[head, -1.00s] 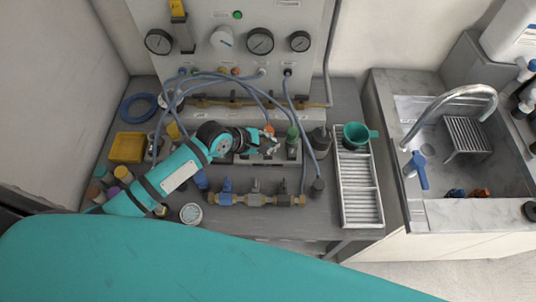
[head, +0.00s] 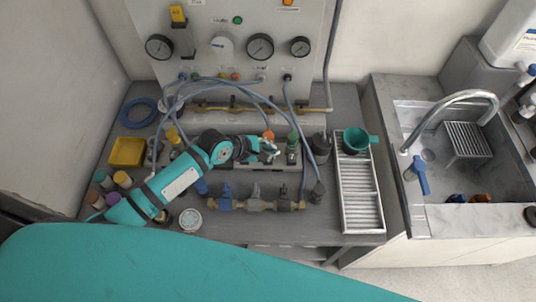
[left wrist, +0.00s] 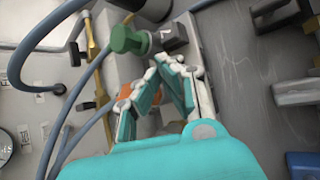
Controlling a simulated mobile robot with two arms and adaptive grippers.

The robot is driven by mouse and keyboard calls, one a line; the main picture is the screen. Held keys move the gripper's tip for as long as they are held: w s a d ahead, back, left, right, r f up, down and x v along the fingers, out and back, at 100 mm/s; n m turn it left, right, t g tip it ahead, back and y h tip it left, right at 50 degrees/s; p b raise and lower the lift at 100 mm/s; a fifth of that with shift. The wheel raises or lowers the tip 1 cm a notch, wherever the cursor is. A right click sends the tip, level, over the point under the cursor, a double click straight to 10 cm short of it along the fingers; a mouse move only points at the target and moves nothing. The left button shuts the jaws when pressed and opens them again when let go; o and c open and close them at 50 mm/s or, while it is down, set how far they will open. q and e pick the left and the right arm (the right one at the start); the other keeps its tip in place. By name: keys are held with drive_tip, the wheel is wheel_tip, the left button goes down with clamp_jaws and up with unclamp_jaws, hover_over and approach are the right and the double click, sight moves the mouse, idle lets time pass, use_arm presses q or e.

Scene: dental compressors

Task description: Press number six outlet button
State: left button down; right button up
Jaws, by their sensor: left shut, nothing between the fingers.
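My left gripper (head: 272,149) is over the pale block (head: 284,168) on the bench, just left of a green knob (head: 293,138) and close to an orange knob (head: 268,135). In the left wrist view its teal fingers (left wrist: 158,68) meet at the tips, shut and empty. The green knob (left wrist: 128,40) is just beyond the tips, beside a dark block (left wrist: 172,37) with a pale mark. The orange knob (left wrist: 132,90) is partly behind a finger. I cannot read a number six on any button, and cannot tell whether the fingertips touch anything. My right gripper is not in view.
Blue-grey hoses (head: 230,83) loop from the gauge panel (head: 222,20) over the bench around my gripper. A brass valve row (head: 255,205) lies in front. A slatted white tray (head: 360,207) and a sink (head: 420,185) are at right, a yellow bin (head: 127,152) at left.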

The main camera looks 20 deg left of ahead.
use_arm(q)
drive_tip(key=shift+f, duration=0.15)
idle(0.5)
drive_tip(key=shift+f, duration=0.25)
drive_tip(key=shift+f, duration=0.55)
idle(0.5)
idle(0.4)
drive_tip(key=shift+r+p, duration=0.95)
drive_tip(key=shift+p, duration=0.4)
